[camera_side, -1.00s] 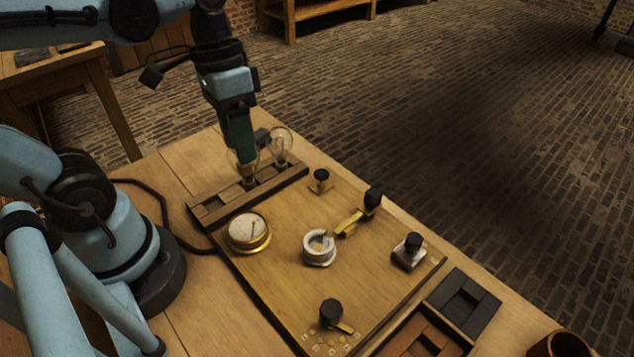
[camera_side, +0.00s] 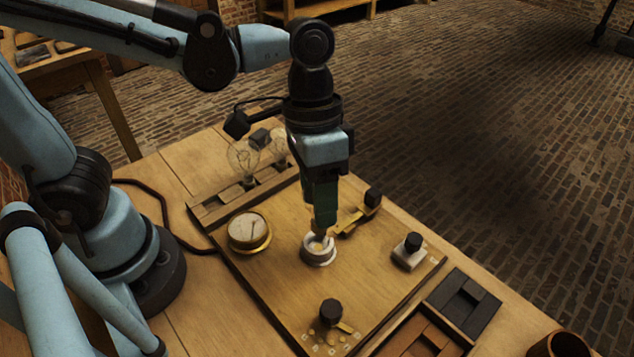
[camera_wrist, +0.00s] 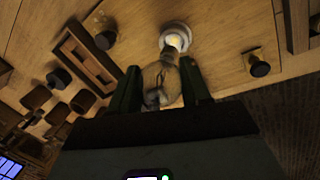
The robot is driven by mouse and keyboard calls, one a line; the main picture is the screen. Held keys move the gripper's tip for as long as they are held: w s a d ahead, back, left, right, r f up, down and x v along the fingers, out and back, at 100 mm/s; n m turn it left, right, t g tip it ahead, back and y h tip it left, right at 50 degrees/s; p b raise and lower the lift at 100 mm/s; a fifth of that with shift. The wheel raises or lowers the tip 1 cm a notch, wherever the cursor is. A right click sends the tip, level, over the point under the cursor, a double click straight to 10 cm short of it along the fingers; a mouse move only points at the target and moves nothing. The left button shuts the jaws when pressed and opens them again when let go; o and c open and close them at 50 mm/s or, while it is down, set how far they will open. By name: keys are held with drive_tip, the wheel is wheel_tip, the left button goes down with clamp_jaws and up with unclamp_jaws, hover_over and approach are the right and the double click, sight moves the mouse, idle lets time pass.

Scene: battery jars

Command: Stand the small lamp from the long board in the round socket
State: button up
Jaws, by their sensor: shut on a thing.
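My gripper (camera_side: 322,225) points straight down over the white round socket (camera_side: 318,258) near the middle of the baseboard. It is shut on the small lamp, whose glass (camera_wrist: 160,86) shows between the fingers in the wrist view. The lamp's narrow base points at the socket (camera_wrist: 174,30) and meets its mouth; how deep it sits I cannot tell. The lamp looks roughly upright, mostly hidden by my fingers in the side view. The long board (camera_side: 207,212) at the back left holds two larger clear lamps (camera_side: 243,158).
A round brass-rimmed gauge (camera_side: 248,232) stands left of the socket. A brass lever switch (camera_side: 350,222) is close behind to the right. Black-knobbed terminals (camera_side: 409,250) stand right and front (camera_side: 331,312). Trays (camera_side: 425,335) lie at the front right.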

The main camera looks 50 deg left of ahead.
drive_tip(key=shift+a+x, duration=0.2)
drive_tip(key=shift+x, duration=0.75)
drive_tip(key=shift+a+x, duration=0.15)
drive_tip(key=shift+x, duration=0.75)
drive_tip(key=shift+w+f, duration=0.15)
drive_tip(key=shift+f, duration=0.5)
drive_tip(key=o, duration=0.9)
drive_tip(key=v, duration=1.1)
drive_tip(key=w+a+f+n+t+y, duration=0.1)
drive_tip(key=a+f+n+t, duration=0.1)
drive_tip(key=a+t, duration=0.2)
drive_tip(key=w+a+f+n+t+y, duration=0.1)
drive_tip(key=a+t, duration=0.3)
drive_tip(key=a, duration=0.6)
drive_tip(key=shift+w+f+n, duration=0.45)
drive_tip(key=shift+w+n, duration=0.15)
drive_tip(key=shift+n, duration=0.2)
